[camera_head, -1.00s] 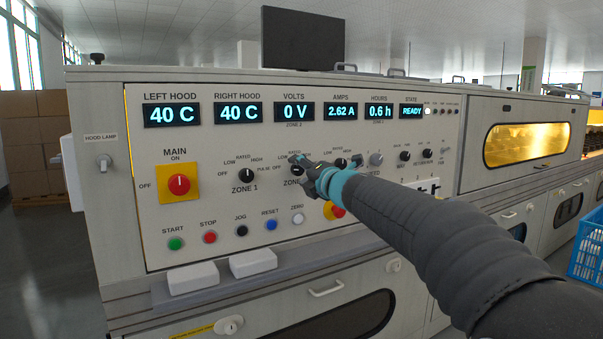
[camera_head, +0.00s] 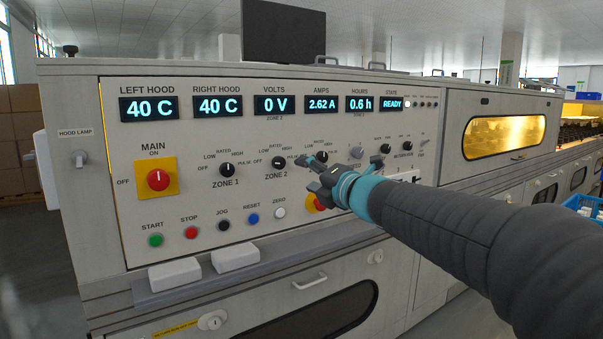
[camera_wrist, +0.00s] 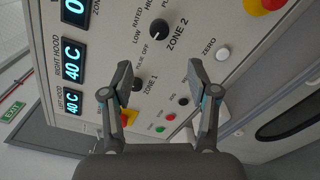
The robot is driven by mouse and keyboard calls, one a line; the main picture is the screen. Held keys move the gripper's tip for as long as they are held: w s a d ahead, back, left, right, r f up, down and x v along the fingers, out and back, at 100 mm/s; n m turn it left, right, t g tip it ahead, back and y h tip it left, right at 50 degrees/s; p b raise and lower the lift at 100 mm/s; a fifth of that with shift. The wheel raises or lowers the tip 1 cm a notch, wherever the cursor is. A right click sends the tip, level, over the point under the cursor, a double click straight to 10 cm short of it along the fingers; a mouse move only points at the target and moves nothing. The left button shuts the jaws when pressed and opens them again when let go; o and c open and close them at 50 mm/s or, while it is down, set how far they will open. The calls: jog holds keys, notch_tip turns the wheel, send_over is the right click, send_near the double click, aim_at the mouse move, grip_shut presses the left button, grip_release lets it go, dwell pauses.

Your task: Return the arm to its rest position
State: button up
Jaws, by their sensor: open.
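My gripper (camera_head: 312,178) is in front of the control panel (camera_head: 128,222), at the end of my dark sleeved arm with a teal band. It also shows in the wrist view (camera_wrist: 164,85), with its two fingers spread apart and nothing between them. In the head view the fingers appear just right of the zone 2 knob (camera_head: 278,163). The wrist view shows the zone 2 knob (camera_wrist: 157,35) beyond the fingers and the zone 1 knob (camera_wrist: 136,86) behind the left finger. I see no contact with the panel, but the exact gap cannot be told.
The red main switch (camera_head: 158,180) is at the panel's left. Several coloured buttons run along its bottom, including the green start button (camera_head: 155,240). Two white blocks (camera_head: 175,274) lie on the ledge below. A monitor (camera_head: 284,32) stands on top. A blue crate (camera_head: 588,205) is at the right.

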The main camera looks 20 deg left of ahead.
jog(key=shift+s+d, duration=0.1)
dwell(0.3)
jog(key=w+d+f+m+t+h, duration=0.2)
jog(key=w+d+f+m+h, duration=0.2)
jog(key=d+f+m+h, duration=0.55)
jog(key=s+d+f+m+g+h, duration=0.25)
jog(key=s+d+f+m, duration=0.45)
jog(key=d+m, duration=0.35)
jog(key=s+d+f+m+g+p, duration=0.1)
jog(key=s+d+m, duration=0.3)
jog(key=s, duration=0.6)
jog(key=s+d+f+m+g+h+p, duration=0.1)
jog(key=s+d+f+m, duration=0.3)
jog(key=s, duration=0.5)
jog(key=s+d+f+m+g+p, duration=0.1)
jog(key=s+d+m, duration=0.4)
jog(key=s, duration=0.5)
jog(key=f+g, duration=0.1)
jog(key=g, duration=0.1)
jog(key=shift+s+d+f+g+h, duration=0.15)
jog(key=shift+s+g+h, duration=0.15)
jog(key=shift+g, duration=0.05)
